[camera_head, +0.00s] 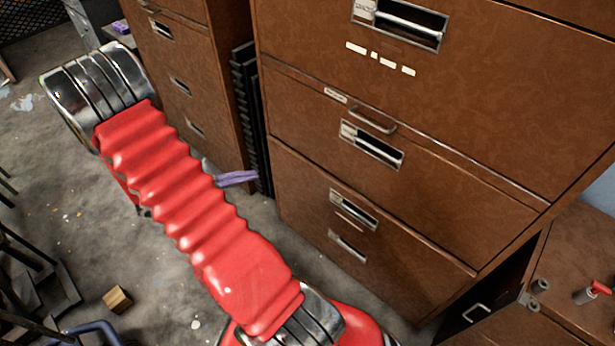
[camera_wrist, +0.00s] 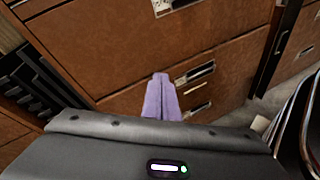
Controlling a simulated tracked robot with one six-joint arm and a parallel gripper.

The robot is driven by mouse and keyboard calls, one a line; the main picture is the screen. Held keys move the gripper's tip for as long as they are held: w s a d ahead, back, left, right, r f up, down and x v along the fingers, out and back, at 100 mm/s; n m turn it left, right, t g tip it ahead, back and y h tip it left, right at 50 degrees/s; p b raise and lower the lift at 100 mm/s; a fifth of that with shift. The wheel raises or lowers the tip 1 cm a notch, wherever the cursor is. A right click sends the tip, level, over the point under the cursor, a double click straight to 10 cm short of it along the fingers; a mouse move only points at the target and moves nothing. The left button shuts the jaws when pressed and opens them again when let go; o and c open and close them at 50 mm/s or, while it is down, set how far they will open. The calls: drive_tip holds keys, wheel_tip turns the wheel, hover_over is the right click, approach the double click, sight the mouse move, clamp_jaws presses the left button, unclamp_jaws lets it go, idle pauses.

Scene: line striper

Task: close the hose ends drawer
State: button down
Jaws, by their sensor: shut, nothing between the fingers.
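A brown filing cabinet (camera_head: 440,185) with several drawers fills the right of the head view; its front also shows in the wrist view (camera_wrist: 225,110). Its drawers carry metal label-holder pulls, such as the middle one (camera_head: 371,145) and the lower one (camera_head: 354,209). My gripper (camera_head: 254,176) has purple fingers, shut together and empty, pointing toward the cabinet's left edge in the head view. In the wrist view the fingers (camera_wrist: 161,80) lie before the lower drawers; contact cannot be told.
Another brown cabinet (camera_head: 180,60) stands at the left, with a dark stack (camera_head: 246,110) between the two. A brown surface with a red-topped item (camera_head: 592,291) is at lower right, beside a dark gap with a handle (camera_head: 477,312). A wooden block (camera_head: 117,299) lies on the floor.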

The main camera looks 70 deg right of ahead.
sight(313, 171)
drive_tip(key=s+d+f+n+t+h, duration=0.1)
drive_tip(key=s+d+f+n+h, duration=0.1)
drive_tip(key=f, duration=0.8)
drive_tip(key=s+d+f+n+t+h, duration=0.1)
drive_tip(key=s+d+f+n+h, duration=0.2)
drive_tip(key=f, duration=0.7)
drive_tip(key=d+n, duration=0.2)
drive_tip(key=n, duration=0.1)
drive_tip(key=shift+d, duration=0.3)
drive_tip(key=shift+s+d, duration=0.1)
drive_tip(key=shift+s, duration=0.1)
drive_tip(key=x, duration=1.3)
drive_tip(key=shift+s+d, duration=0.1)
drive_tip(key=shift+d, duration=0.3)
drive_tip(key=shift+d, duration=0.15)
